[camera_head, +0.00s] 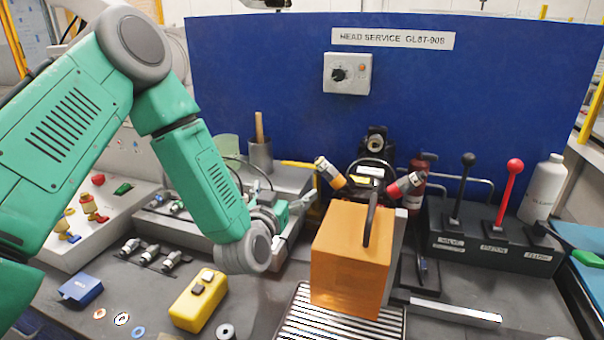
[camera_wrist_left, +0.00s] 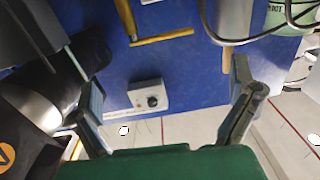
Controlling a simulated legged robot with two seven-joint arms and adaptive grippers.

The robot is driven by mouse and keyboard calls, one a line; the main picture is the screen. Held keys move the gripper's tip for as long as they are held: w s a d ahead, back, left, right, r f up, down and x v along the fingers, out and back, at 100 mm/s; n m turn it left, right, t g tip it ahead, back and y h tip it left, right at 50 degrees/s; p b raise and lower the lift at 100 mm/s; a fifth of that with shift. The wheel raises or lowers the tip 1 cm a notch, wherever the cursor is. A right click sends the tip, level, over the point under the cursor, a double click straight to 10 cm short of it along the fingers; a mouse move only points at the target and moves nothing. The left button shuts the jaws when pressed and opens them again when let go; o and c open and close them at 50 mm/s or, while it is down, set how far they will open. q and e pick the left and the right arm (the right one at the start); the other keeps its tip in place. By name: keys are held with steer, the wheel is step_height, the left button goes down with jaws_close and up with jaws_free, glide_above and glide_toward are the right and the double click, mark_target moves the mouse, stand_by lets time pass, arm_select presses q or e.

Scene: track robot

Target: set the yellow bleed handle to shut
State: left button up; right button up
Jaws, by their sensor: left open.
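A yellow bar (camera_head: 298,164), which looks like the bleed handle, shows at the foot of the blue panel in the head view, partly hidden by things around it. In the left wrist view a bent yellow bar (camera_wrist_left: 162,38) lies beyond the fingertips, against the blue panel. My left gripper (camera_head: 284,196) is open, behind and left of the orange box. Its two fingers are spread wide in the left wrist view (camera_wrist_left: 168,76), with nothing between them and apart from the yellow bar. My right gripper is not in view.
An orange box (camera_head: 350,262) with a dark handle stands right of my left gripper. A cup (camera_head: 260,157) with a wooden-handled tool is at its left. Black and red levers (camera_head: 510,190) stand at right. A yellow block (camera_head: 198,302) lies in front.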

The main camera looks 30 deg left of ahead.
mark_target(299, 166)
arm_select(q)
steer(key=p+x, duration=0.1)
steer(key=x, duration=1.2)
steer(key=shift+s+a, duration=0.1)
steer(key=shift+w, duration=0.4)
